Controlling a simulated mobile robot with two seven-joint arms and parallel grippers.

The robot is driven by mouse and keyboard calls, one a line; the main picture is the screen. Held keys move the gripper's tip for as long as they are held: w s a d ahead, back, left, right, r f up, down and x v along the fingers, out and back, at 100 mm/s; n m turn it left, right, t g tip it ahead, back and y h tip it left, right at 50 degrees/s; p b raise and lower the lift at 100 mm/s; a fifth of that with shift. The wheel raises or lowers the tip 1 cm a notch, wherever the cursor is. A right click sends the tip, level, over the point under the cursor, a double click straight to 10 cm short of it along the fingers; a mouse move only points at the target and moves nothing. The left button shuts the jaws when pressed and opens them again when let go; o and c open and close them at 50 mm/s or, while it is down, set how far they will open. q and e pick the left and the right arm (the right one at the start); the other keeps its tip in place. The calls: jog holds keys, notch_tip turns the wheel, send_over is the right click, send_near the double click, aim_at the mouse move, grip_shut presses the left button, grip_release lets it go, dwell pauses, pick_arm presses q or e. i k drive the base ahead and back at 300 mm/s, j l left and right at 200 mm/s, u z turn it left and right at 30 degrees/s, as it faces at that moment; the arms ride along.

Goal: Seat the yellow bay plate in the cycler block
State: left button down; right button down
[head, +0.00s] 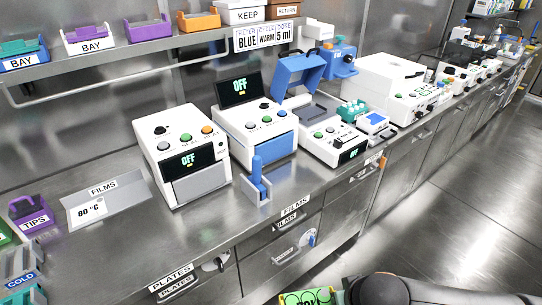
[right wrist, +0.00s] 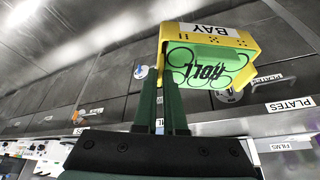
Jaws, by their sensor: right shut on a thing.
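The yellow bay plate (right wrist: 251,45) is in my right gripper (right wrist: 158,75), between its dark green fingers. Its label reads BAY, and its green face (right wrist: 205,66) reads ROLL. In the head view, the plate (head: 283,299) shows only partly at the bottom edge, in front of the bench and away from the machines. My right arm (head: 430,289) is at the bottom right. A white machine (head: 331,150) with a raised blue lid (head: 299,72) stands on the bench; no label confirms that it is the cycler block. My left gripper is out of view.
White machines (head: 180,154) and (head: 255,126) with OFF displays stand left of the open-lidded one. A blue-handled tool (head: 258,180) stands at the bench's front. A FILMS tray (head: 108,201) lies left. The steel bench (head: 190,240) has bare room in front. Floor right is clear.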

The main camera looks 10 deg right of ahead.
aim_at(309, 113)
jog(key=l+u, duration=0.35)
jog(key=i+l+u, duration=0.1)
jog(key=u, duration=0.3)
jog(key=l+u, duration=0.4)
jog(key=l, duration=0.25)
jog(key=k+l+u, duration=0.15)
jog(key=l, duration=0.15)
jog(key=l+u, duration=0.1)
jog(key=l, duration=0.25)
jog(key=k+l, duration=0.1)
jog(key=l, duration=0.35)
jog(key=k+l+u, duration=0.1)
jog(key=l, duration=0.3)
jog(key=k+l, duration=0.15)
jog(key=l, duration=0.3)
